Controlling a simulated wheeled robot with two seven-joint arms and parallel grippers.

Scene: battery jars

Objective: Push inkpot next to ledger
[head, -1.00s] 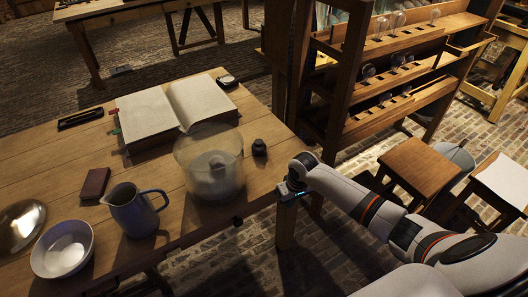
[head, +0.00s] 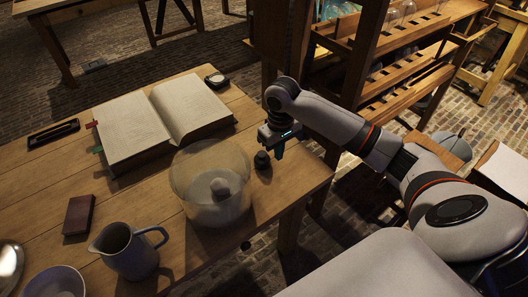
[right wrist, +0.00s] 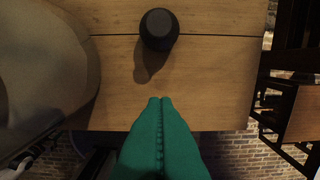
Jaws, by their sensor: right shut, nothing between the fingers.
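The inkpot (head: 262,160) is a small dark round pot near the right edge of the table, and it also shows in the right wrist view (right wrist: 159,29). The ledger (head: 133,133) lies open at the back of the table, left of and behind the inkpot, with a gap between them. My right gripper (head: 277,150) is just right of the inkpot in the head view. In the right wrist view its green fingers (right wrist: 161,100) are shut and empty, pointing at the inkpot with some table showing between. My left gripper is not in view.
A large glass jar (head: 210,182) stands just left of the inkpot, in front of the ledger. A small round dark-rimmed item (head: 216,81) sits behind the ledger. A jug (head: 127,249), a brown block (head: 79,214) and a pen tray (head: 53,133) are further left.

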